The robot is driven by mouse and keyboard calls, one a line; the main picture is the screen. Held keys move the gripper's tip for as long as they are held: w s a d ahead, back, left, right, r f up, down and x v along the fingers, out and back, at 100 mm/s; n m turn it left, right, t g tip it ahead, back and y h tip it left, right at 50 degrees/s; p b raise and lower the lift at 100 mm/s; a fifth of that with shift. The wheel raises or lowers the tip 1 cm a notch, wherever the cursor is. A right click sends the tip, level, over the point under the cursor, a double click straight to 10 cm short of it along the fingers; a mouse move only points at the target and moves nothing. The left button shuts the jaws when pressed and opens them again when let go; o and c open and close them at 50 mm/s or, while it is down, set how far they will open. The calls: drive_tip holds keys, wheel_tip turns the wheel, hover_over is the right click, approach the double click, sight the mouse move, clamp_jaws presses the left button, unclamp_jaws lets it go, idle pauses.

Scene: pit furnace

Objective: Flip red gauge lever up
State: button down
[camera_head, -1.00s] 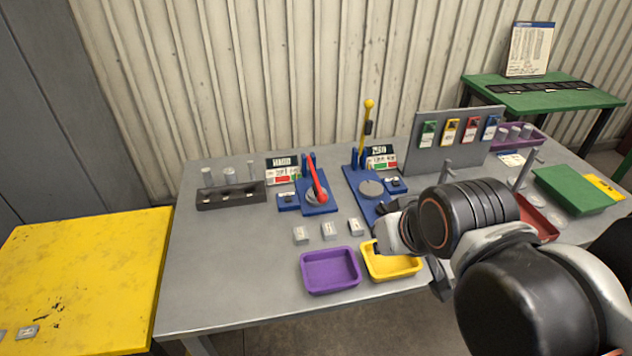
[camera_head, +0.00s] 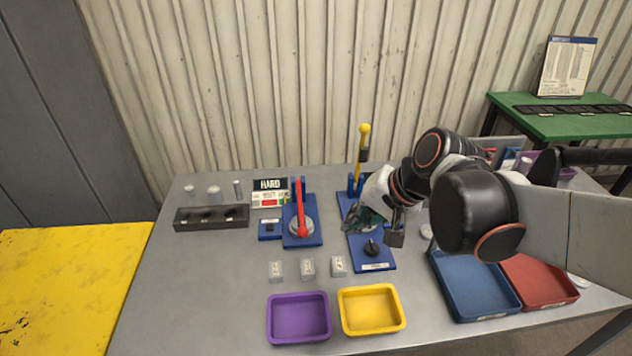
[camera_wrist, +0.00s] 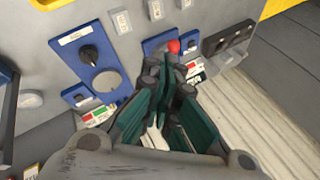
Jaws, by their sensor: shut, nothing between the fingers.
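The red gauge lever (camera_head: 300,208) is on the left blue gauge base (camera_head: 313,238). Its ball end points down toward the front of the table, over a round grey plate. A display reading HARD (camera_head: 270,190) stands behind it to the left. In the wrist view the lever's red ball (camera_wrist: 173,45) shows just beyond the fingertips; the rest of the lever is mostly hidden. My gripper (camera_head: 352,222) is shut and empty, to the right of the red lever, over the other blue gauge. In the wrist view my gripper (camera_wrist: 170,68) points toward the ball; contact cannot be told.
The yellow lever (camera_head: 362,150) stands upright on the right gauge base (camera_head: 375,258). Several small grey blocks (camera_head: 308,267) lie in front. Purple (camera_head: 298,340) and yellow (camera_head: 372,330) trays sit at the front edge. A dark rack (camera_head: 212,223) is to the left.

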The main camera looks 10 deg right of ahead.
drive_tip(key=w+d+f+m+y, duration=0.2)
drive_tip(key=w+f+m+y, duration=0.4)
drive_tip(key=w+f+m, duration=0.3)
wheel_tip(320, 180, down, 4)
drive_tip(key=shift+w+r+m+b, duration=0.2)
drive_tip(key=shift+w+m+b, duration=0.1)
drive_tip(key=shift+w+b, duration=0.1)
drive_tip(key=shift+d, duration=0.1)
drive_tip(key=b+x, duration=0.3)
drive_tip(key=x, duration=0.7)
drive_tip(key=shift+s, duration=0.2)
